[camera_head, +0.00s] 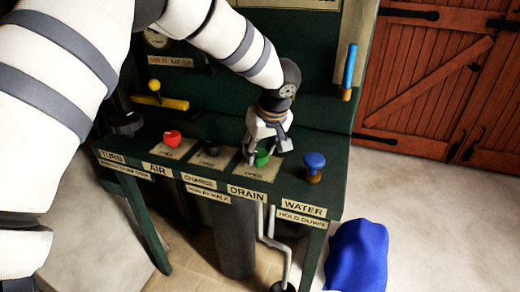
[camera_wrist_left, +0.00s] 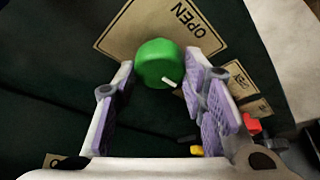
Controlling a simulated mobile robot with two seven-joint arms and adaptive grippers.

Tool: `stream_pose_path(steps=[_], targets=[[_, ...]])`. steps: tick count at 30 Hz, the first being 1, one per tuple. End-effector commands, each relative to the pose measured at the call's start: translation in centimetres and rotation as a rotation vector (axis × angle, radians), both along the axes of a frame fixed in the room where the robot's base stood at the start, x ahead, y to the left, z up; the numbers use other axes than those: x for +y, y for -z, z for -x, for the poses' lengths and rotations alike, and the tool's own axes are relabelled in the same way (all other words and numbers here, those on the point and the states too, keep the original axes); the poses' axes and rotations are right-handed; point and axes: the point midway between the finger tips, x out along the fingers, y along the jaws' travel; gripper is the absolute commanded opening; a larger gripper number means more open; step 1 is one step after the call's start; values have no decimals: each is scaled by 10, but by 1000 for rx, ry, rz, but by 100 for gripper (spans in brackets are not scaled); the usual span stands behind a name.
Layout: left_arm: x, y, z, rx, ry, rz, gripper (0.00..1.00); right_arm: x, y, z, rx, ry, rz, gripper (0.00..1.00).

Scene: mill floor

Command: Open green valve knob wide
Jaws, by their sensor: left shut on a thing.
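The green valve knob (camera_head: 261,158) sits on a tan plate on the dark green bench, behind the DRAIN label (camera_head: 246,193). My left gripper (camera_head: 268,150) comes down on it from above, fingers on either side, and is shut on it. In the left wrist view the round knob (camera_wrist_left: 158,63) shows between the two purple-padded fingertips, with a small white pointer mark on it. The plate (camera_wrist_left: 192,26) reads OPEN. The fingers partly hide the knob in the head view. My right gripper is not in view.
A blue knob (camera_head: 315,165) stands close to the right of the gripper; a black knob (camera_head: 211,148) and a red knob (camera_head: 172,138) are to the left. A yellow lever (camera_head: 170,103) and a blue-handled lever (camera_head: 349,68) stand farther back. A blue object (camera_head: 357,258) is on the floor.

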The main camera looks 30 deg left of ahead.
Motion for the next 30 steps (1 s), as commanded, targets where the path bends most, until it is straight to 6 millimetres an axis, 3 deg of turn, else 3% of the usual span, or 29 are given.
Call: stream_pose_path(steps=[11, 30], targets=[[0, 2, 0, 4, -98, 0, 11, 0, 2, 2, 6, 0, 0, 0], [-1, 6, -3, 9, -679, 0, 11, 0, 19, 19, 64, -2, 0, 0]])
